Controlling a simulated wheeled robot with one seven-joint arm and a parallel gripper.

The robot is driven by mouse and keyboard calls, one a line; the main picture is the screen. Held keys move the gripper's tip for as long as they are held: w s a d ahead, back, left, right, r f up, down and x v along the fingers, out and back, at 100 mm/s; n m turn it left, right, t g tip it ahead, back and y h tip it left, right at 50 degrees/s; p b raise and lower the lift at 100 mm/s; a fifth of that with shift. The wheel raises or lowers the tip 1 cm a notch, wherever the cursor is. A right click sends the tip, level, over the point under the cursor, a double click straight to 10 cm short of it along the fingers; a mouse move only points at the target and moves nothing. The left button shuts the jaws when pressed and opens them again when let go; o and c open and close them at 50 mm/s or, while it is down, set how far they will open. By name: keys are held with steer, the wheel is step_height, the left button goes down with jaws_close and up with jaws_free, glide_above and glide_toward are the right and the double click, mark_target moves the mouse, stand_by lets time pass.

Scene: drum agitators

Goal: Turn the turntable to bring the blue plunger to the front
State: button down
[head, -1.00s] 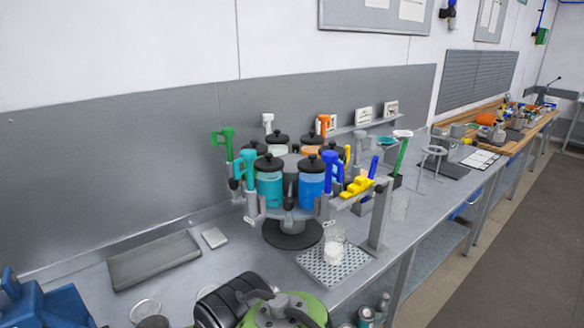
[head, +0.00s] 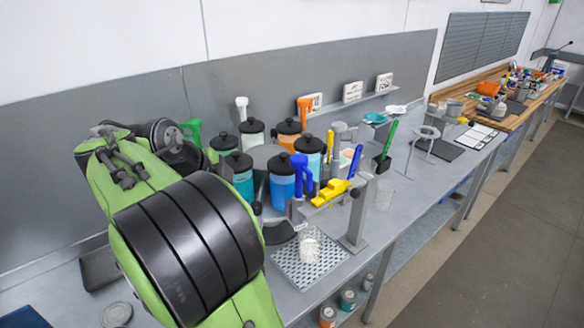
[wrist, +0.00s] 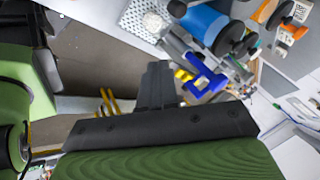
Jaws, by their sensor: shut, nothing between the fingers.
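The turntable carries several jars with black lids. The blue plunger (head: 302,176) stands at its front right, beside a blue jar (head: 282,186) and close to the yellow stepped piece (head: 330,192). An orange plunger (head: 304,112), a white plunger (head: 242,108) and a green plunger (head: 193,130) stand farther round. My arm hides the turntable's left front. My gripper (wrist: 158,72) is shut and empty in the wrist view; the head view does not show it. The blue plunger's handle (wrist: 206,76) appears just right of the fingertips there; I cannot tell the gap.
A perforated tray (head: 298,272) with a beaker of white material (head: 309,246) stands in front of the turntable. A grey post (head: 356,215) rises beside it. The bench's right part holds a ring stand (head: 427,135) and a green-handled tool (head: 387,145).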

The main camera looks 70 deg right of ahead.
mark_target(309, 177)
steer(key=s+d+r+m+g+p, duration=0.1)
steer(key=d+r+m+g+p, duration=0.3)
steer(key=m, duration=0.9)
steer(key=shift+g+h, duration=0.4)
steer(key=shift+s+d+r+b+x, duration=0.25)
steer(key=shift+b+x, duration=0.5)
steer(key=shift+x, duration=1.6)
steer(key=shift+s+d+r+b+x, duration=0.15)
steer(key=shift+r+b+x, duration=0.4)
steer(key=shift+x, duration=1.8)
steer(key=shift+s+d+r+b+x, duration=0.2)
steer(key=shift+b+x, duration=0.75)
steer(key=shift+x, duration=1.45)
steer(key=shift+f, duration=0.1)
steer(key=s+d+b, duration=0.1)
steer(key=b, duration=0.1)
steer(key=s+d+n+t+b, duration=0.1)
steer(key=b, duration=0.1)
steer(key=s+d+n+b, duration=0.1)
steer(key=b, duration=0.1)
steer(key=shift+s+d+f+h, duration=0.15)
steer(key=shift+d+f+h, duration=0.15)
steer(key=shift+d+h, duration=0.1)
steer(key=shift+s+d+r+n+t, duration=0.25)
steer(key=shift+s+d+n+t, duration=0.05)
steer(key=shift+d+n+t, duration=0.15)
steer(key=shift+r, duration=0.1)
